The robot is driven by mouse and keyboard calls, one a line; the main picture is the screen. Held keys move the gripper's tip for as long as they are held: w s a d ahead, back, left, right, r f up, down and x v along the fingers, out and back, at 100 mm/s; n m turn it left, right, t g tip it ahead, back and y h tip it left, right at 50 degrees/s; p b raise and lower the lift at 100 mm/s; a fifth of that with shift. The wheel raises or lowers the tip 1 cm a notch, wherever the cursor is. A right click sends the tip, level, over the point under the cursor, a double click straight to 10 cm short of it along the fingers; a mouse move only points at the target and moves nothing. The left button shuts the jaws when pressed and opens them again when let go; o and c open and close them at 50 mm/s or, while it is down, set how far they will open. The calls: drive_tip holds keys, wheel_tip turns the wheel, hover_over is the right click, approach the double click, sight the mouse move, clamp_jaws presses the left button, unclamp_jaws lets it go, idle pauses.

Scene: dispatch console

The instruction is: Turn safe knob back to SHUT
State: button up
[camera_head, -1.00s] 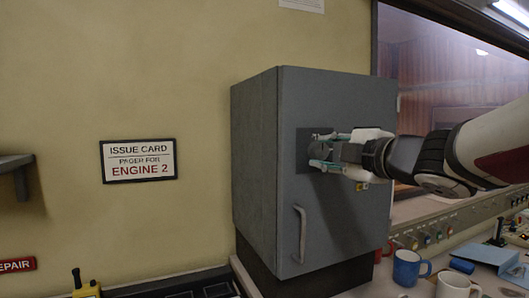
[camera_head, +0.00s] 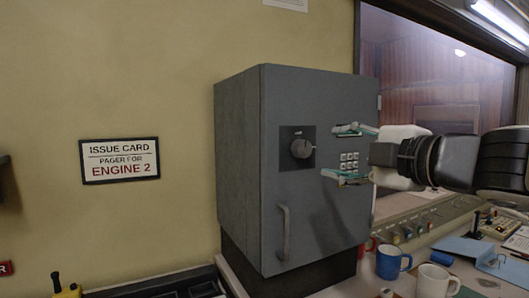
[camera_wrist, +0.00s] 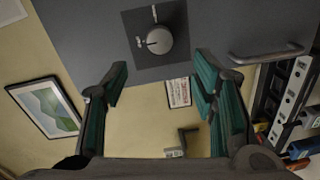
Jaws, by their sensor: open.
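The grey safe (camera_head: 318,170) stands against the wall with its door closed. Its round knob (camera_head: 301,148) sits on a dark square plate on the door, with a pointer-like tab on it; the markings are too small to read. The knob also shows in the wrist view (camera_wrist: 158,40), beyond my fingertips.
A vertical handle (camera_head: 284,232) is on the door below the knob. A blue mug (camera_head: 392,262) and a white mug (camera_head: 436,281) stand on the desk at the lower right. A sign (camera_head: 119,160) hangs on the wall at the left. Space before the knob is clear.

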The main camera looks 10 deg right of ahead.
drive_tip(key=shift+v, duration=1.35)
